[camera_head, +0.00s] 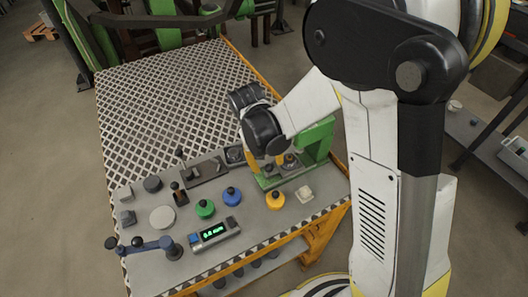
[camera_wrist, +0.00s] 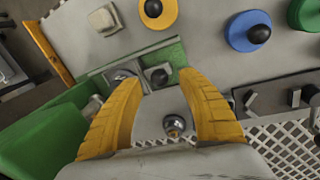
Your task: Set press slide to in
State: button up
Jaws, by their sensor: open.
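The green press (camera_head: 318,138) stands at the right edge of the worktable, partly hidden behind my arm. On its green base are a grey block with a dark knob (camera_wrist: 160,76) and a grey plate with a round metal knob (camera_wrist: 174,126). I cannot tell for sure which of these is the press slide, or how far in it is. My gripper (camera_wrist: 158,78) is open over the press base, its yellow fingers on either side of these parts. The grey block shows between the fingertips. I see no clear contact. In the head view my gripper (camera_head: 266,165) points down at the press.
Yellow (camera_head: 275,200), blue (camera_head: 232,196) and green (camera_head: 204,208) round knobs stand in front and to the left. A pale square button (camera_head: 304,194) is near the press. A green-lit display (camera_head: 214,233) and a blue lever (camera_head: 150,245) are at the front. The mesh tabletop (camera_head: 165,95) behind is clear.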

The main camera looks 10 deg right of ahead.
notch_tip(320, 180, up, 10)
jog(key=a, duration=0.2)
jog(key=shift+s+f, duration=0.1)
